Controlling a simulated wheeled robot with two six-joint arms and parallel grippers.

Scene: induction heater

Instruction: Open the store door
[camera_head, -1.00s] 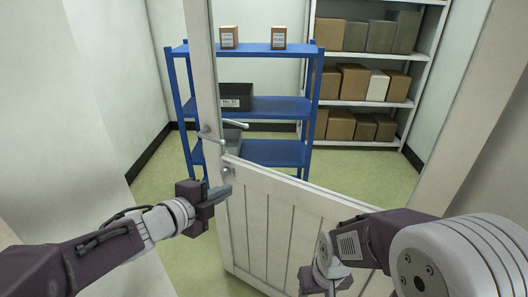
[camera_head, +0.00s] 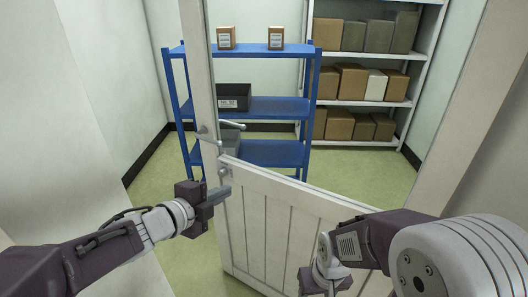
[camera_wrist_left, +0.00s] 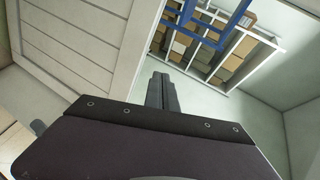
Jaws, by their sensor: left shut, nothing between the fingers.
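The store door (camera_head: 282,222) is white with a planked lower panel and a large opening above. It stands ajar, angled into the store room, with a gap at its left side. Its lever handle (camera_head: 232,125) is on the left stile, with a lock fitting (camera_head: 224,171) below. My left gripper (camera_head: 218,195) is shut and empty, close to the door's left edge below the handle; I cannot tell whether it touches. In the left wrist view the closed fingers (camera_wrist_left: 161,92) point toward the room, with the door panel (camera_wrist_left: 85,40) at left. My right gripper (camera_head: 325,280) is low before the door, its fingers unclear.
Behind the door stands a blue shelf (camera_head: 265,108) with small boxes and a dark bin (camera_head: 234,96). A white rack (camera_head: 362,54) with several cartons is at the back. The green floor (camera_head: 150,180) left of the door is clear.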

